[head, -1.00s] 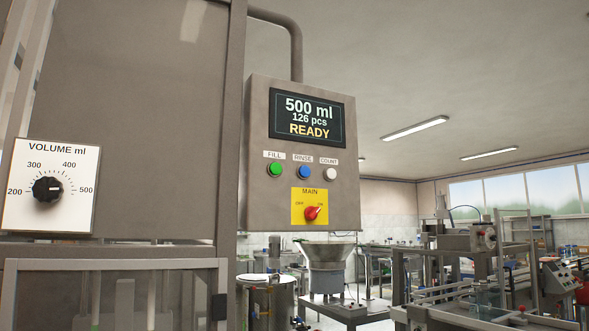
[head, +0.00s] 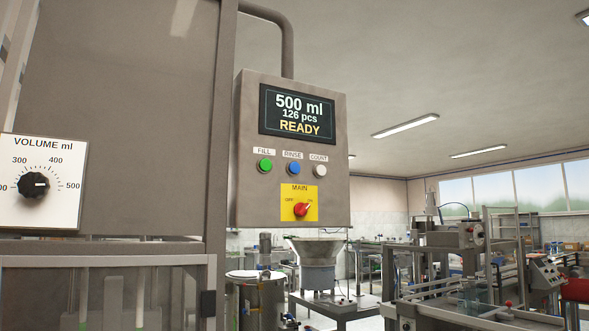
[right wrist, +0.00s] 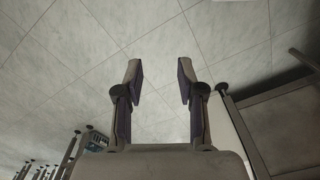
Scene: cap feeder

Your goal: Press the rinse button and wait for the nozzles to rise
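The blue rinse button (head: 293,169) sits on the grey control box (head: 240,150), under the label RINSE. It is between the green FILL button (head: 265,166) and the white COUNT button (head: 320,171). The display (head: 298,114) above reads 500 ml, 126 pcs, READY. The red MAIN switch (head: 301,209) on its yellow plate points towards ON. No nozzles can be made out. My right gripper (right wrist: 160,72) is open and empty in the right wrist view, above a tiled floor. Neither gripper shows in the head view.
A volume dial (head: 33,185) on a white plate is at the left on the grey machine housing (head: 120,120). Behind the box stand a hopper (head: 318,248), a steel drum (head: 257,297) and conveyor machinery (head: 450,300). In the right wrist view a metal frame (right wrist: 285,95) is at the right.

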